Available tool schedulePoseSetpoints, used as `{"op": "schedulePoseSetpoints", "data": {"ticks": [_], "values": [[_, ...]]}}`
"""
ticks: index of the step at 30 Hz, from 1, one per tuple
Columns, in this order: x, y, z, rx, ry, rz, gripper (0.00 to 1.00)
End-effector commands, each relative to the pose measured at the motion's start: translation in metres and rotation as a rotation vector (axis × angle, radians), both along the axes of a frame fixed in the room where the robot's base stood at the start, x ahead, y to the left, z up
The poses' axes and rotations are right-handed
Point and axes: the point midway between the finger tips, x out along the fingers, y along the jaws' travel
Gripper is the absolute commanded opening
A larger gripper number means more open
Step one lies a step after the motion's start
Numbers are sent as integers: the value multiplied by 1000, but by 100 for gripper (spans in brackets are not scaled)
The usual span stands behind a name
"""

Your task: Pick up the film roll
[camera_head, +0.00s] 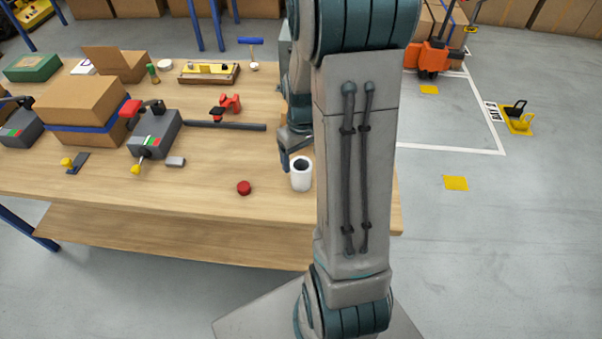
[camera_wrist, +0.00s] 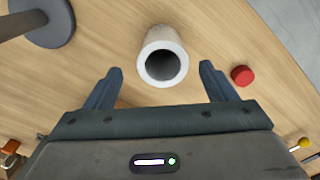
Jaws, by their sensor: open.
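The film roll (camera_head: 301,175) is a white hollow cylinder standing upright on the wooden table near its front edge. In the wrist view the film roll (camera_wrist: 163,57) shows its dark open core and lies just beyond the fingertips, centred between them. My gripper (camera_wrist: 158,78) is open and empty, with one finger on either side of the line to the roll. In the head view my gripper (camera_head: 290,155) is beside the roll, partly hidden by my arm. I cannot tell whether a finger touches the roll.
A red round cap (camera_head: 244,188) lies left of the roll and shows in the wrist view (camera_wrist: 242,75). A grey device (camera_head: 154,133), a dark bar (camera_head: 225,126) and a cardboard box (camera_head: 82,104) stand further left. A grey disc base (camera_wrist: 45,22) is near the roll.

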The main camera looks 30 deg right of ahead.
Motion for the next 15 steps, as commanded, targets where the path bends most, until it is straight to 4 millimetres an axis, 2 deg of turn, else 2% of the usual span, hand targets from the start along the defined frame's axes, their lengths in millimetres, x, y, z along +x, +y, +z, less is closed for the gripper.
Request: {"op": "schedulePoseSetpoints", "data": {"ticks": [4,12,15], "values": [[-2,1,-11,2,3,0,78],[-5,3,-47,2,3,0,78],[-5,3,-52,1,1,0,78]]}}
